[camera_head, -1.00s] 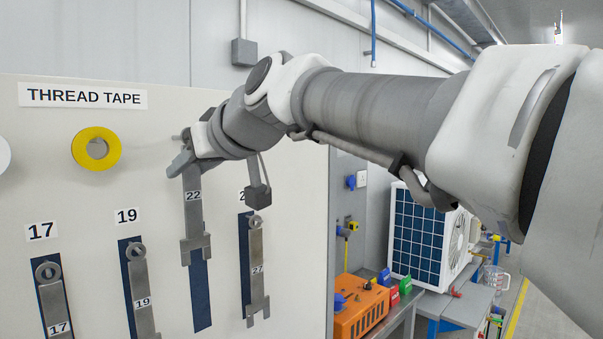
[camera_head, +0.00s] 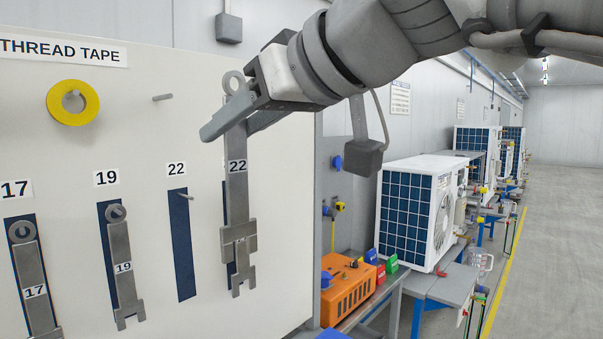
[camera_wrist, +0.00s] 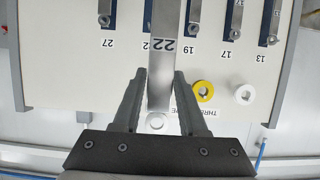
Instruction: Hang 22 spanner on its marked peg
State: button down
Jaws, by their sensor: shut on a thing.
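My gripper (camera_head: 230,117) is shut on the 22 spanner (camera_head: 237,190), a grey flat spanner with a ring at the top and an open jaw at the bottom. It hangs upright in front of the board, overlapping the 27 spanner behind it. The marked 22 peg (camera_head: 185,196) is bare, over a dark blue strip under the label 22 (camera_head: 176,168), left of the held spanner. In the wrist view the 22 spanner (camera_wrist: 160,65) runs between my gripper's fingers (camera_wrist: 160,80), its ring towards the palm.
The 19 spanner (camera_head: 122,265) and 17 spanner (camera_head: 35,285) hang to the left. Yellow thread tape (camera_head: 60,112) hangs above, and another bare peg (camera_head: 162,97) sticks out right of it. An orange box (camera_head: 345,295) stands right of the board.

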dwell(0.4)
jog(key=w+a+f+g+h+b, duration=0.15)
jog(key=w+f, duration=0.25)
jog(key=f, duration=0.4)
jog(key=w+a+f, duration=0.3)
jog(key=f, duration=0.4)
jog(key=shift+w+a+f+p, duration=0.2)
jog(key=shift+w+a+p, duration=0.6)
jog(key=shift+w+a, duration=0.35)
jog(key=shift+w+a+f+p, duration=0.2)
jog(key=shift+w+a+p, duration=0.65)
jog(key=shift+a, duration=0.4)
jog(key=shift+w+a+f+p, duration=0.2)
jog(key=shift+w+a+p, duration=0.55)
jog(key=shift+w+a, duration=0.4)
jog(key=shift+c, duration=1.8)
grip_release()
jog(key=shift+s, duration=0.1)
